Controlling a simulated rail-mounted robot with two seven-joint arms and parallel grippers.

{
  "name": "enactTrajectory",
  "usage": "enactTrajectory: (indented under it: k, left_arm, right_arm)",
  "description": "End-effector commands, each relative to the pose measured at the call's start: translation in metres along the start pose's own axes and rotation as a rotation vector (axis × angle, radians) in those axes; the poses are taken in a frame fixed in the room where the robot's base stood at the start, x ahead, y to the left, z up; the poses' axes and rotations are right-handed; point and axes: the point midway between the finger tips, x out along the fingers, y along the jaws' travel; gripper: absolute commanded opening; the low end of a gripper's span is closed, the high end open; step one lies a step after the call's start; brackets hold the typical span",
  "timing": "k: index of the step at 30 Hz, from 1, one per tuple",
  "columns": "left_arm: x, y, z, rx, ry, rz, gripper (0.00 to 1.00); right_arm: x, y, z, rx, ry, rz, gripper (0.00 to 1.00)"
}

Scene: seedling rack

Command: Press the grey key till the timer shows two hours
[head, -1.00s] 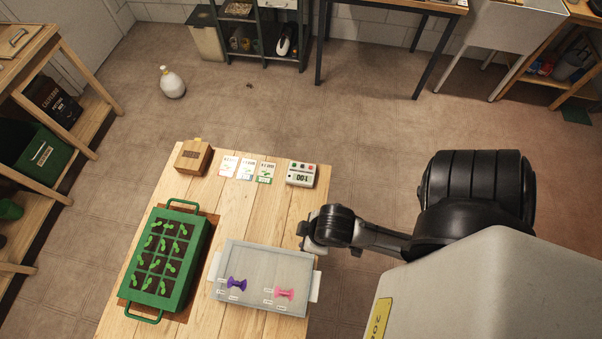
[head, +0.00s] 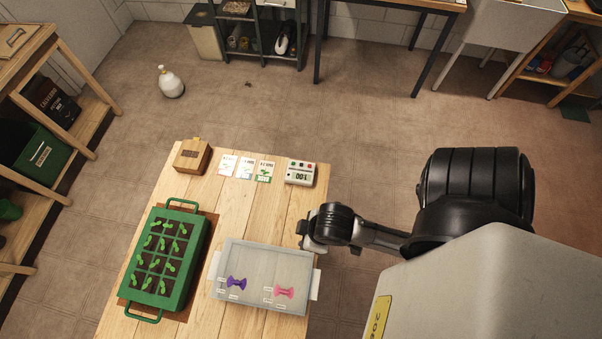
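The timer (head: 300,173) is a small white box at the far right corner of the wooden table. Its dark display faces up, with small coloured keys along its top edge; the digits are too small to read surely, and I cannot pick out the grey key for certain. My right gripper (head: 303,236) hangs over the table's right edge, nearer to me than the timer and apart from it. Its fingers are too small and dark to tell whether they are open or shut. My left gripper is not in view.
A green seedling tray (head: 189,275) stands on the table's left side. A grey translucent tray (head: 262,259) with a purple and a pink spool lies beside it. A wooden box (head: 193,157) and several seed cards (head: 246,168) line the far edge. The strip before the timer is clear.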

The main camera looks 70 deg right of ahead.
Motion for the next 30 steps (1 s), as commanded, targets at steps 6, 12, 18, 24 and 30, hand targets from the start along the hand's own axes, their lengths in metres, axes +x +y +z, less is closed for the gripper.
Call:
enactTrajectory:
  k: [6,12,18,24,30]
  left_arm:
    - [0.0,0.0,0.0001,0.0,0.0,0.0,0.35]
    - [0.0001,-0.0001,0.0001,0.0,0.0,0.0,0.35]
    - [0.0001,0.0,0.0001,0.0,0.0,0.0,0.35]
    - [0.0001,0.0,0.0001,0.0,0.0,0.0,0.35]
    - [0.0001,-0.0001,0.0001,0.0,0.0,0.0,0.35]
  right_arm:
    - [0.0,-0.0004,-0.0001,0.001,0.0,-0.001,0.39]
    - [0.0,-0.0002,-0.0001,0.001,0.0,-0.001,0.3]
    - [0.0,0.0011,0.0002,-0.004,-0.001,0.003,0.11]
    - [0.0,0.0027,0.0006,-0.009,-0.001,0.007,0.0]
    - [0.0,0.0026,0.0005,-0.009,-0.001,0.007,0.0]
